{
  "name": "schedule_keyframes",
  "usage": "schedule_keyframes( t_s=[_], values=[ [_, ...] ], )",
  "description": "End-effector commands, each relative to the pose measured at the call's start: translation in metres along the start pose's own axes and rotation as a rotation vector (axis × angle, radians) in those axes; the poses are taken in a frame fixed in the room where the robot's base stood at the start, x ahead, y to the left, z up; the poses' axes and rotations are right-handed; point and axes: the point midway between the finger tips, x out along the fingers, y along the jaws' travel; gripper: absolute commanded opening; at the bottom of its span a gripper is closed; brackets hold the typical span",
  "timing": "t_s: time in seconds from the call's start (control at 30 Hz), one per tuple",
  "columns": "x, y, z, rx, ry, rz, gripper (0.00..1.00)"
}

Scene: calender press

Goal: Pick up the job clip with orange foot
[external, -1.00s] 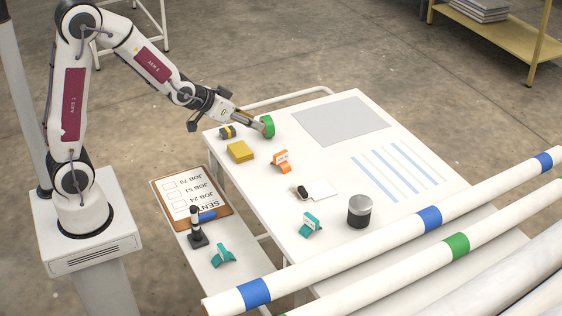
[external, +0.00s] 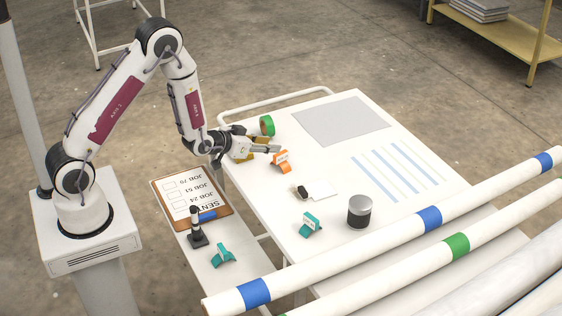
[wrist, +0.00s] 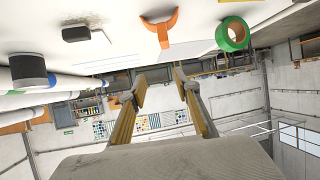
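The job clip with the orange foot (external: 281,163) stands on the white table, with a white label on its upper part. In the wrist view the orange clip (wrist: 160,30) appears at the top, beyond and between the finger directions. My gripper (external: 277,148) is low over the table, just behind the clip in the external view, pointing right. In the wrist view my gripper (wrist: 158,80) has its two fingers apart with nothing between them. I cannot tell from the external view how close the fingertips are to the clip.
A green tape roll (external: 267,125) stands near the table's back left edge. A small black item (external: 301,192), a teal clip (external: 310,224) and a grey-black cylinder (external: 359,211) stand toward the front. A second teal clip (external: 222,255) is on the side shelf.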

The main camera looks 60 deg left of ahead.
Motion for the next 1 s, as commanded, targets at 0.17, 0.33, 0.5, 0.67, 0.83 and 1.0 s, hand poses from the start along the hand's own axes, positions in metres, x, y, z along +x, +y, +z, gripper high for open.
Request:
schedule_keyframes(
  t_s=[0.17, 0.33, 0.5, 0.67, 0.83, 1.0],
  values=[
    [0.013, -0.008, 0.025, 0.001, 0.034, -0.016, 0.32],
    [0.020, -0.012, 0.039, 0.002, 0.064, -0.025, 0.32],
    [0.022, -0.014, 0.044, 0.003, 0.080, -0.028, 0.32],
    [0.022, -0.014, 0.044, 0.003, 0.082, -0.029, 0.32],
    [0.022, -0.014, 0.044, 0.003, 0.081, -0.029, 0.32],
    [0.027, -0.014, 0.044, 0.003, 0.081, -0.029, 0.32]
  ],
)
